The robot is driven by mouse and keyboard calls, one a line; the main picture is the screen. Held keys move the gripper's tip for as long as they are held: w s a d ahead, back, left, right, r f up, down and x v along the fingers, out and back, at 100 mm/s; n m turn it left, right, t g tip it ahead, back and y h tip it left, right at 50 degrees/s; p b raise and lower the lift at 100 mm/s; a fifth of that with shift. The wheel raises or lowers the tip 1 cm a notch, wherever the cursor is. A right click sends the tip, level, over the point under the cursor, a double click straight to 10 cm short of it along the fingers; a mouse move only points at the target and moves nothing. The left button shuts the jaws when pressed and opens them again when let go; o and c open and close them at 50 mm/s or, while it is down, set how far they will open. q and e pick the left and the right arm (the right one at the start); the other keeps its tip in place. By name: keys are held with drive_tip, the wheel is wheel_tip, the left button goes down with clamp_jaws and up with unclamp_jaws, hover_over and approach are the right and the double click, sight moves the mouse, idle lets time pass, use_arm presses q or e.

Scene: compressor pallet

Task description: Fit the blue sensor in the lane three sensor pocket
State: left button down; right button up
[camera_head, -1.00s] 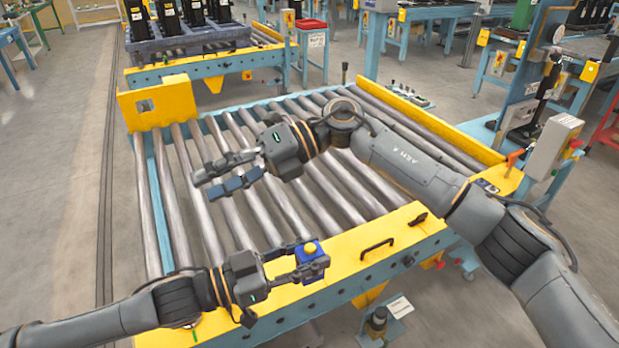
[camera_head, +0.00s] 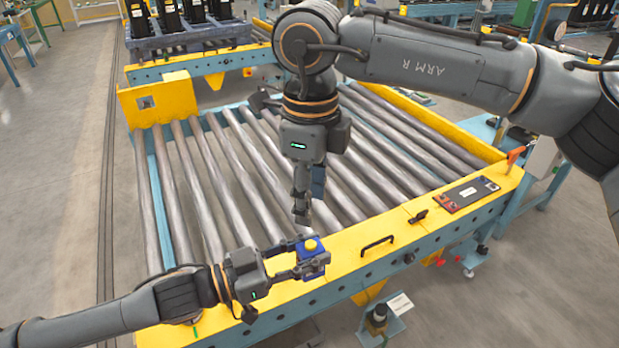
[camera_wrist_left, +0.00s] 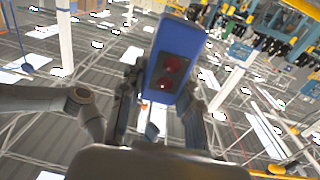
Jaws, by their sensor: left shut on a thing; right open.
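The blue sensor (camera_head: 314,264) with a yellow top is in my left gripper (camera_head: 303,257), held above the yellow front rail of the conveyor. In the left wrist view the sensor (camera_wrist_left: 178,45) shows a dark face with two red round spots, between my left gripper's fingers (camera_wrist_left: 160,112). My right gripper (camera_head: 304,203) is open and empty, pointing down just above and behind the sensor, apart from it. I cannot make out the lane three sensor pocket in these views.
The roller conveyor (camera_head: 205,190) fills the middle. Its yellow front rail (camera_head: 345,258) carries a black handle (camera_head: 377,244) and a dark red panel (camera_head: 466,193). A yellow block (camera_head: 158,100) stands at the back left. Open floor (camera_head: 55,200) lies to the left.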

sight(310, 244)
wheel_tip(310, 244, down, 9)
drive_tip(key=shift+r, duration=0.2)
clamp_jaws()
use_arm(q)
drive_tip(key=c, duration=0.9)
unclamp_jaws()
drive_tip(key=shift+o, duration=0.2)
